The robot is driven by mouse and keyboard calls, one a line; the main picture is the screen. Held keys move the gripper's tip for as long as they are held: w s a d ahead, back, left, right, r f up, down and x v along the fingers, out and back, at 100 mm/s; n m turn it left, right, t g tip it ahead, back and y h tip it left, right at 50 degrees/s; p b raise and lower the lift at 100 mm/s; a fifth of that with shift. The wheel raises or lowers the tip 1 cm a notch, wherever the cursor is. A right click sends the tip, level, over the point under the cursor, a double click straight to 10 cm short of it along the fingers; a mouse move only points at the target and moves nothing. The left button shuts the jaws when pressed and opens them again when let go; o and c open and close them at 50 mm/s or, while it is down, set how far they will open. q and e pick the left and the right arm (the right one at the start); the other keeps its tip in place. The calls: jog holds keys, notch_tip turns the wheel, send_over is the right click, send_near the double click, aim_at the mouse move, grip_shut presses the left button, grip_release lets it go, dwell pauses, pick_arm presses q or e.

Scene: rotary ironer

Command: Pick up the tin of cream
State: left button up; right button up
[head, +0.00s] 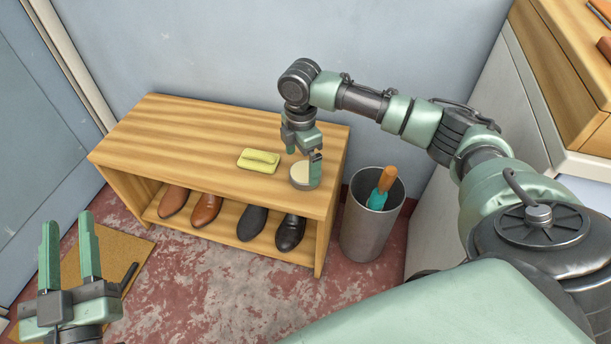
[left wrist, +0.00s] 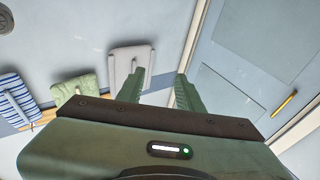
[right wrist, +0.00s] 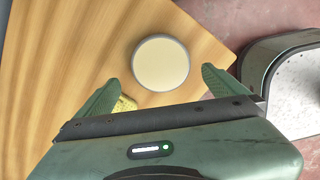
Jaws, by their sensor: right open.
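The tin of cream (head: 303,175) is a low round tin with a pale cream top, near the right end of the wooden bench. My right gripper (head: 303,154) is directly over it, pointing down. In the right wrist view the tin (right wrist: 160,63) lies ahead of and between the two open fingers (right wrist: 160,85), with nothing held. Whether the fingertips reach down beside the tin's sides is hard to tell. My left gripper (head: 70,250) is open and empty at the lower left, away from the bench; its fingers also show in the left wrist view (left wrist: 163,90).
A yellow sponge (head: 259,161) lies on the bench (head: 190,130) left of the tin. Brown and black shoes (head: 205,210) stand on the shelf below. A grey bin (head: 368,225) with an orange-handled item (head: 383,187) stands right of the bench.

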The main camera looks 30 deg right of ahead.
aim_at(303, 172)
jog(key=f, duration=0.1)
jog(key=f+b, duration=0.1)
jog(key=f, duration=0.1)
jog(key=shift+s+d+f+b, duration=0.15)
jog(key=shift+d+f+b, duration=0.05)
jog(key=shift+f+b, duration=0.1)
jog(key=shift+f, duration=0.15)
jog(key=c, duration=1.7)
pick_arm(q)
jog(key=s+r+t+h, duration=0.1)
jog(key=s+r+t, duration=0.3)
jog(key=r, duration=0.4)
jog(key=shift+s+t+h, duration=0.15)
jog(key=shift+t+h, duration=0.25)
jog(key=shift+t, duration=0.3)
pick_arm(e)
jog(key=shift+r, duration=0.2)
